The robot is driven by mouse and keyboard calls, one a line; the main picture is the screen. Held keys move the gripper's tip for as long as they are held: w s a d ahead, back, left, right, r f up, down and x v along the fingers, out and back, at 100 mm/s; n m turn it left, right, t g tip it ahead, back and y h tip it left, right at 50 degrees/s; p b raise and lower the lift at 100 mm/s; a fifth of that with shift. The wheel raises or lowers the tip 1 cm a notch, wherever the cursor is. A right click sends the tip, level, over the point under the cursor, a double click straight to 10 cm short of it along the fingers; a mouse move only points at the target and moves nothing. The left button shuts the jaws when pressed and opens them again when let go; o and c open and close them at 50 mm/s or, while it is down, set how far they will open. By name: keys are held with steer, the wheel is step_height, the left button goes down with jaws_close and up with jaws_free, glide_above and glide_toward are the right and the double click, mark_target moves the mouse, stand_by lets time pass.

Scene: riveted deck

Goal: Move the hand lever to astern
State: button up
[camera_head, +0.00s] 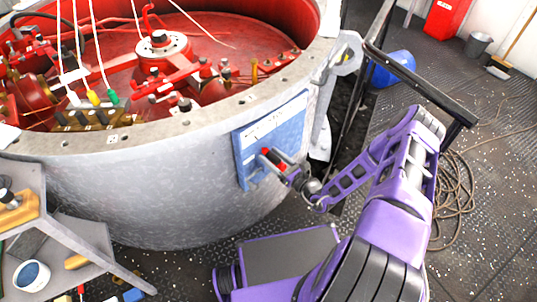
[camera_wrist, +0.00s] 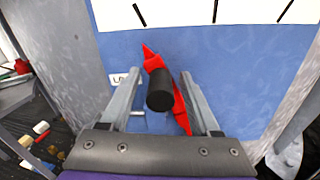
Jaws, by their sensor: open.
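The hand lever (camera_wrist: 151,60) is red with a black cylindrical knob (camera_wrist: 160,90), mounted on a blue panel (camera_wrist: 240,60). No readable "astern" label shows. My gripper (camera_wrist: 160,84) is open, with one finger on each side of the knob; I cannot tell whether either touches it. In the head view, my gripper (camera_head: 272,167) is at the panel (camera_head: 285,125), partly hiding the red lever (camera_head: 266,152).
The panel is fixed to a large round grey casing (camera_head: 150,195) with red machinery inside. A grey bench (camera_head: 75,250) with small items is at the left. A coiled rope (camera_head: 455,200) lies on the deck.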

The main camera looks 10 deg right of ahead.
steer(key=shift+x, duration=1)
jaws_close()
steer(key=shift+s, duration=0.1)
stand_by(0.7)
